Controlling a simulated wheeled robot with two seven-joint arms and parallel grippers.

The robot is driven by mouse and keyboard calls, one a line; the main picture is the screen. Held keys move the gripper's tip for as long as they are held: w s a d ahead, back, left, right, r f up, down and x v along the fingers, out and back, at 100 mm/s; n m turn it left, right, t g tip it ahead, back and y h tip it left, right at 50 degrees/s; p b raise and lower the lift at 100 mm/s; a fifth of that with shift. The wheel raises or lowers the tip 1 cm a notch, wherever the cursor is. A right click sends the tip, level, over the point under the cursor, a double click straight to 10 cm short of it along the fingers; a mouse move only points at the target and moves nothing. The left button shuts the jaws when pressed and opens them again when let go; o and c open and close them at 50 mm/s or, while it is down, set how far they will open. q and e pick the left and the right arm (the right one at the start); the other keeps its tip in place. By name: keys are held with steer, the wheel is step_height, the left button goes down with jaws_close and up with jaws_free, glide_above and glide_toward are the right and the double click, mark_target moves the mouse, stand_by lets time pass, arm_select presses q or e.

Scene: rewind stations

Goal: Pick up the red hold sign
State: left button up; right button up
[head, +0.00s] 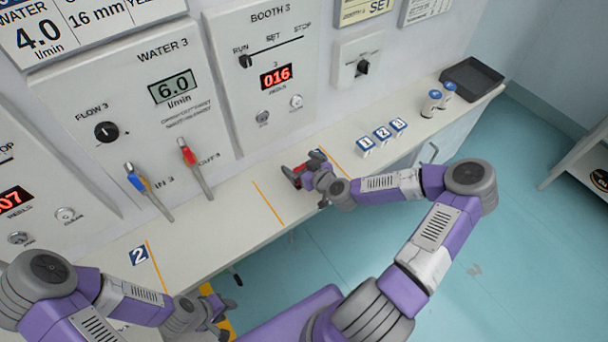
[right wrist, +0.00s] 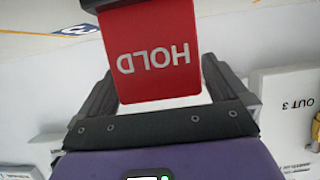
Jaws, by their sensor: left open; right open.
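The red hold sign (right wrist: 155,55) shows large and upside down in the right wrist view, with white HOLD lettering and a dark edge at its top. It lies between the two fingers of my right gripper (right wrist: 157,72), which is open around it. In the head view only a little red of the sign (head: 298,171) shows on the counter below booth 3, mostly hidden by my right gripper (head: 304,167). Whether a finger touches the sign I cannot tell. My left gripper (head: 225,317) is open and empty at the bottom, in front of the counter.
Blue-topped number blocks (head: 382,134), white cylinders with blue tops (head: 431,102) and a black tray (head: 472,80) stand on the counter to the right. Valve handles (head: 195,168) stick out above the counter at left. The counter (head: 215,225) left of the sign is clear.

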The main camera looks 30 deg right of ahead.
steer(key=shift+w, duration=0.1)
steer(key=c, duration=1)
